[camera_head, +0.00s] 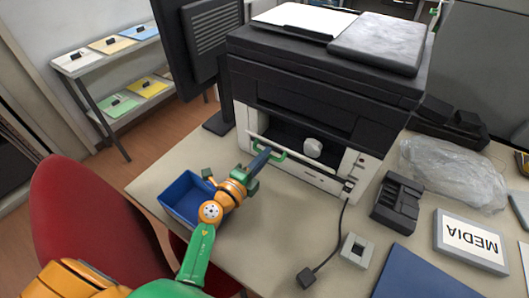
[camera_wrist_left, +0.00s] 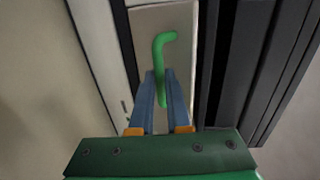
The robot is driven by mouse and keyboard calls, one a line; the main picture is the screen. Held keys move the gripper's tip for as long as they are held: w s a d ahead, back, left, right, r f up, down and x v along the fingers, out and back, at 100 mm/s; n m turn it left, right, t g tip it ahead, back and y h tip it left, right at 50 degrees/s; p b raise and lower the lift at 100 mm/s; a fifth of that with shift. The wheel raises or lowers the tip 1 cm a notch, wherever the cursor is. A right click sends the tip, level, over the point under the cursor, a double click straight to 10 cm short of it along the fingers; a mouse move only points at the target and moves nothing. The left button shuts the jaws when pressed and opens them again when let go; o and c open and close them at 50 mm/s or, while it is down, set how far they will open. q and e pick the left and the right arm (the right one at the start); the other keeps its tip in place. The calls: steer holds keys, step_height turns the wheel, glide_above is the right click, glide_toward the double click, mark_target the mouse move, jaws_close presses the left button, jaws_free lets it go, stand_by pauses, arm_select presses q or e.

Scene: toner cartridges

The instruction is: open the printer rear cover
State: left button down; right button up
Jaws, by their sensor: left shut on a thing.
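The printer (camera_head: 318,95), dark on top with pale lower parts, stands on the table. Its near side has a dark recess with a white rounded part (camera_head: 313,148) inside. A green handle (camera_head: 279,154) sits at the left end of a pale bar along this recess. My left gripper (camera_head: 262,159) reaches it from the left. In the left wrist view the blue fingers (camera_wrist_left: 161,80) are closed around the lower part of the green handle (camera_wrist_left: 160,50), against a pale panel (camera_wrist_left: 180,20). How far the cover stands open I cannot tell. My right gripper is out of view.
A blue bin (camera_head: 187,198) lies beside my left arm. A cable with a black plug (camera_head: 306,278), a grey block (camera_head: 357,250), a black holder (camera_head: 397,203) and a MEDIA box (camera_head: 470,241) lie to the right. A red chair (camera_head: 85,220) is at left.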

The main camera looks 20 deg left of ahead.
mark_target(270, 142)
arm_select(q)
steer(key=shift+s+f, duration=0.1)
steer(key=shift+f, duration=0.15)
stand_by(0.3)
steer(key=c, duration=1)
jaws_free()
steer(key=shift+o, duration=0.6)
steer(key=shift+w+f, duration=0.15)
steer(key=shift+w, duration=0.25)
steer(key=shift+s, duration=0.15)
steer(key=r+p, duration=0.5)
steer(key=shift+s+d+p, duration=0.1)
steer(key=shift+s+p, duration=0.1)
steer(key=shift+p, duration=0.15)
steer(key=s+d+r+p, duration=0.2)
steer(key=s+r+p, duration=0.1)
steer(key=s, duration=0.3)
steer(key=s+d+r+p, duration=0.2)
steer(key=s+r+p, duration=0.1)
steer(key=s+r, duration=0.2)
steer(key=shift+s+d, duration=0.3)
steer(key=shift+s, duration=0.65)
